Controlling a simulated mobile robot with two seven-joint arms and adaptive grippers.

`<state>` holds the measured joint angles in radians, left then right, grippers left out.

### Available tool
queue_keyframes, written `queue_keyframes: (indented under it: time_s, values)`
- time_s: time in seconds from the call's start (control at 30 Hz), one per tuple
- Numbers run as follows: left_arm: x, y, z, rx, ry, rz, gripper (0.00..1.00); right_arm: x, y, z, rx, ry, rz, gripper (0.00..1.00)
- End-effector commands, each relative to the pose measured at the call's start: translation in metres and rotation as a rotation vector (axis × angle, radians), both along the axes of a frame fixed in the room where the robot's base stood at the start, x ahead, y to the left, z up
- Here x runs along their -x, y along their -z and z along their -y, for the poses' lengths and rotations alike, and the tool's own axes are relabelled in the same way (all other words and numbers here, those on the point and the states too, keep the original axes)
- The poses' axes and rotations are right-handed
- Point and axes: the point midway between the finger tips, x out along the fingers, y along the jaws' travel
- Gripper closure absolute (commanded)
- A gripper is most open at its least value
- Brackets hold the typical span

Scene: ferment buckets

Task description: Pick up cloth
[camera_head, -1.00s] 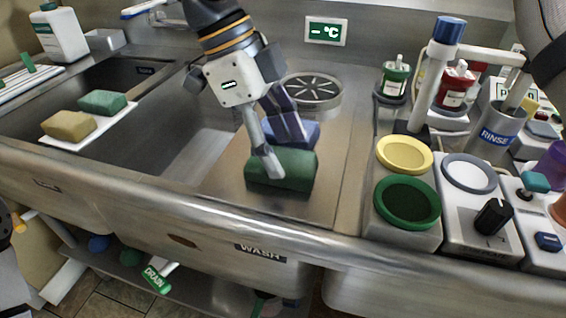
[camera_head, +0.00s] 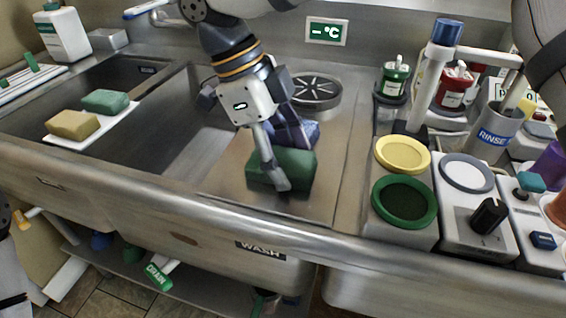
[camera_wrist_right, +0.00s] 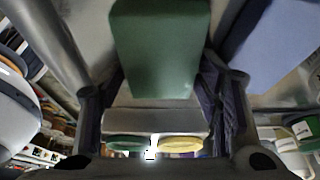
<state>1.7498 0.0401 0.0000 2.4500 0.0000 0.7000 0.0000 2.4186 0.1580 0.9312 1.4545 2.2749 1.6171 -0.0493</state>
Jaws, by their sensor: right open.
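A green block-like item (camera_head: 294,168), perhaps a folded cloth, lies on the steel drainboard (camera_head: 225,185). A blue item (camera_head: 312,130) lies just behind it; I cannot tell which is the cloth. My right gripper (camera_head: 283,158) is open and low over the green item. One finger comes down on its near left side, and a dark finger is by the blue item. In the right wrist view the green item (camera_wrist_right: 160,50) shows between the spread fingers, and the blue one (camera_wrist_right: 270,40) lies outside the right finger. Contact with the fingers is unclear. My left gripper is not in view.
A white tray (camera_head: 62,140) with a tan sponge (camera_head: 73,124) and a green sponge (camera_head: 105,101) spans the sink at left. A round drain (camera_head: 317,91) is behind. The sink's raised front edge is near.

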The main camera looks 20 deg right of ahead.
Motion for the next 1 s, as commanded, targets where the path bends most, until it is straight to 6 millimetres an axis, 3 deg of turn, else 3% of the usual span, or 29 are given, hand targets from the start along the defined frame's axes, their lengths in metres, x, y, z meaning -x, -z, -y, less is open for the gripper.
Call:
queue_keyframes:
  time_s: [0.2,0.33,0.73,0.87,1.0]
  values:
    - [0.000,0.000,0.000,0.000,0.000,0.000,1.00,0.000,0.001,0.000,0.000,0.000,0.000,0.42]
    - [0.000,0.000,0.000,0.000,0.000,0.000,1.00,0.000,0.001,0.000,0.000,0.000,0.000,0.68]
    - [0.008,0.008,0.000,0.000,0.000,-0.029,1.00,-0.001,0.000,0.000,-0.001,-0.001,-0.006,0.69]
    - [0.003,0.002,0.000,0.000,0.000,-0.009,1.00,-0.001,-0.039,-0.001,-0.003,0.000,0.005,0.69]
    - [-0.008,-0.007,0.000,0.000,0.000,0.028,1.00,0.027,-0.082,-0.022,-0.001,-0.004,0.012,0.69]
